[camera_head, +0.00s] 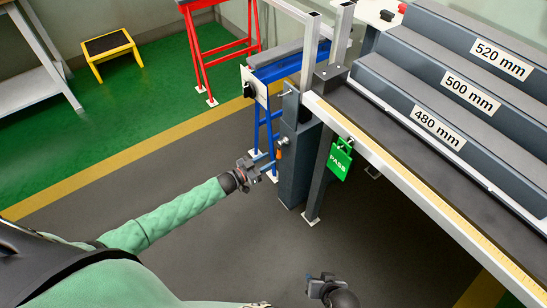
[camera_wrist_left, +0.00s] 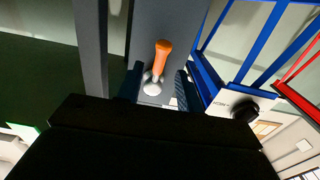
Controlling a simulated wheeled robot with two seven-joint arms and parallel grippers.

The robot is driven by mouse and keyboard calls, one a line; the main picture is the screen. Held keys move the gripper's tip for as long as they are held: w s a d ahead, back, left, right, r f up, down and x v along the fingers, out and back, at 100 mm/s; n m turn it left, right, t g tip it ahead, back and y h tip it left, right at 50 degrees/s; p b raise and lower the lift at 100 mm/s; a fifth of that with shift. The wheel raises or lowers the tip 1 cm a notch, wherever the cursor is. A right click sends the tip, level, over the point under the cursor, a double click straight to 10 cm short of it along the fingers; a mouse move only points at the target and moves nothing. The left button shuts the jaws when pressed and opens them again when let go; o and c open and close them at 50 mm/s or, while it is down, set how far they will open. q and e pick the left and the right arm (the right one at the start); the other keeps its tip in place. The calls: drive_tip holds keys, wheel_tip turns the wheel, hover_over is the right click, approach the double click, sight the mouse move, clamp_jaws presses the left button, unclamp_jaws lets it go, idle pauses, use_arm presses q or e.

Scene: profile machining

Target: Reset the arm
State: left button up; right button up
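My left gripper (camera_head: 272,166) is at the dark grey post of the workbench, at the end of my green-sleeved left arm. In the left wrist view its two dark fingers (camera_wrist_left: 158,90) are apart, with the orange-handled lever (camera_wrist_left: 162,56) showing between them. The lever has a silver base on the grey post and also shows in the head view (camera_head: 279,153). I cannot tell whether either finger touches it. My right gripper (camera_head: 320,279) is low at the bottom centre, over the floor, with nothing visible in it. Its finger opening is too small to tell.
The grey post (camera_head: 295,165) and the bench rail (camera_head: 420,190) stand close to the left gripper. A green PASS tag (camera_head: 339,160) hangs from the rail. Stepped racks marked 480, 500 and 520 mm (camera_head: 440,125) are at right. The floor at lower left is clear.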

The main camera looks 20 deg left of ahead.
use_arm(q)
drive_tip(key=shift+s+a, duration=0.35)
drive_tip(key=shift+s, duration=0.2)
use_arm(e)
drive_tip(key=shift+f, duration=0.35)
drive_tip(key=shift+w+r, duration=0.1)
drive_tip(key=shift+r, duration=0.15)
